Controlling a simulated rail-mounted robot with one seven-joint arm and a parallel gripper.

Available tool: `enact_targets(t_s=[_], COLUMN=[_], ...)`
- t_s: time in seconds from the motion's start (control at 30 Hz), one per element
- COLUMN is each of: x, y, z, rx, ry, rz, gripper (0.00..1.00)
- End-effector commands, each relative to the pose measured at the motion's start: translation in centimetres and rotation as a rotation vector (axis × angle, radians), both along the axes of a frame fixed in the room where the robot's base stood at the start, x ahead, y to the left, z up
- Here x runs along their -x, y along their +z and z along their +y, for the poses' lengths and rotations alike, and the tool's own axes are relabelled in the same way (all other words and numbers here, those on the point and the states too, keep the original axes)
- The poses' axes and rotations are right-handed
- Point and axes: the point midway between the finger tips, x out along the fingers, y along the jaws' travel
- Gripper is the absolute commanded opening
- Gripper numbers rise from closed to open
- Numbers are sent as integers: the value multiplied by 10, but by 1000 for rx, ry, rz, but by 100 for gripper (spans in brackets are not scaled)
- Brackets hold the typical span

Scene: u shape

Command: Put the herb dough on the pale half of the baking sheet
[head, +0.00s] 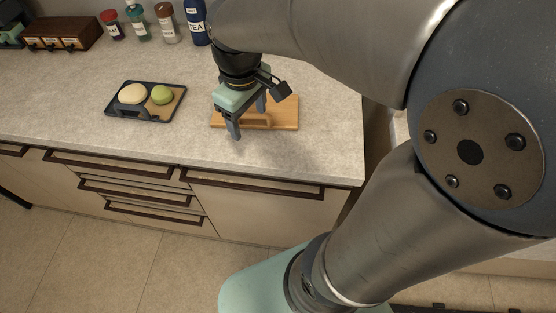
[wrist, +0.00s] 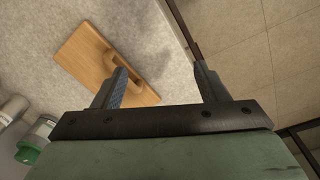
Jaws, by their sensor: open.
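The baking sheet (head: 146,117) is a dark-rimmed tray on the counter, left of my gripper in the head view. Its right half looks tan and paler, its left half dark. The green herb dough (head: 162,95), a round lump, sits on the tan right half. A cream-coloured dough lump (head: 132,94) sits on the left half. My gripper (head: 248,118) is open and empty, pointing down above a wooden board (head: 284,113). Its two spread fingers (wrist: 160,74) show in the wrist view with nothing between them. The sheet and doughs are not in the wrist view.
Several jars, including a blue TEA canister (head: 196,22), stand along the back. A wooden drawer box (head: 62,34) is at back left. The counter between sheet and board is clear.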

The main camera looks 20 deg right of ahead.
Motion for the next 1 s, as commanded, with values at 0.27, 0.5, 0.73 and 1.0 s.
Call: enact_targets(t_s=[0.27, 0.5, 0.73, 1.0], x=[101, 106, 106, 106], y=[-45, -48, -47, -47], z=[-21, -21, -21, -21], rx=[-61, -64, -63, -63], ry=[-508, -540, -537, -536], rz=[-2, 0, 0, 1], gripper=[67, 67, 67, 67])
